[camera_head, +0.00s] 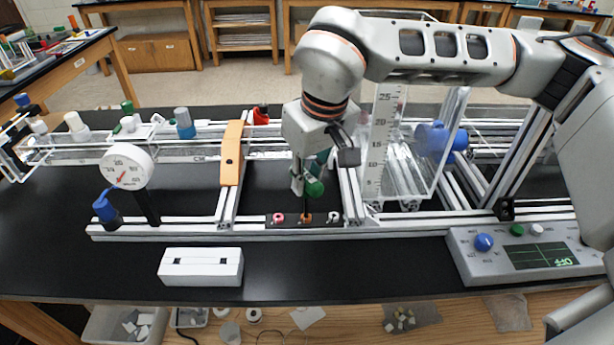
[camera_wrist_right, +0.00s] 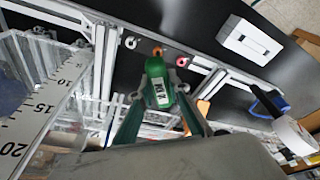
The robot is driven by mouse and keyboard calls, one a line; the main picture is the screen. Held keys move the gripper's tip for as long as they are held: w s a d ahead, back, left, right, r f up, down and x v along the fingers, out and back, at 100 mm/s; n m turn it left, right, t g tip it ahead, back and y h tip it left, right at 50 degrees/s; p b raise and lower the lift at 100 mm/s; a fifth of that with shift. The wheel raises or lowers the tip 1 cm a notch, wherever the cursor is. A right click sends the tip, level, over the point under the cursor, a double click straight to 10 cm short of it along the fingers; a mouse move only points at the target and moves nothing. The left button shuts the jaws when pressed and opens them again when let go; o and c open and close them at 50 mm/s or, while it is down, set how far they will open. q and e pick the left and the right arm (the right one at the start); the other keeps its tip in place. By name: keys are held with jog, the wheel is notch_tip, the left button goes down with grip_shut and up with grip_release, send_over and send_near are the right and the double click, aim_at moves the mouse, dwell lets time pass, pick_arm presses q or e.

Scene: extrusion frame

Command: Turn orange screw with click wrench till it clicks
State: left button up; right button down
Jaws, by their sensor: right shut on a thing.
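My right gripper (camera_head: 309,182) is shut on the green click wrench (camera_head: 314,188), above the frame's front rail. The wrench also shows in the right wrist view (camera_wrist_right: 158,92), with a white label and a finger on each side. A thin dark shaft runs down from it toward the orange screw (camera_head: 306,218). In the right wrist view the orange screw (camera_wrist_right: 157,51) shows just beyond the wrench's head. I cannot tell whether the tip is seated in it. A pink screw (camera_head: 278,218) is to its left and a white one (camera_head: 333,217) to its right. My left gripper is not in view.
A clear ruled tank (camera_head: 382,150) stands close right of my gripper. An orange handle (camera_head: 232,153) and a round dial gauge (camera_head: 127,167) are to the left. A white box (camera_head: 201,267) and a control box with display (camera_head: 525,250) sit in front. Black tabletop between them is clear.

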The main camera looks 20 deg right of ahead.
dwell(0.4)
jog(key=shift+f+m+b, duration=0.1)
jog(key=shift+m+b, duration=0.2)
jog(key=shift+m, duration=0.4)
jog(key=shift+m+h, duration=0.4)
jog(key=shift+m, duration=0.4)
jog(key=shift+m+b, duration=0.3)
jog(key=shift+m, duration=0.1)
jog(key=shift+s+a+m, duration=0.1)
jog(key=shift+m, duration=0.2)
jog(key=shift+m+h, duration=0.3)
jog(key=shift+m, duration=0.5)
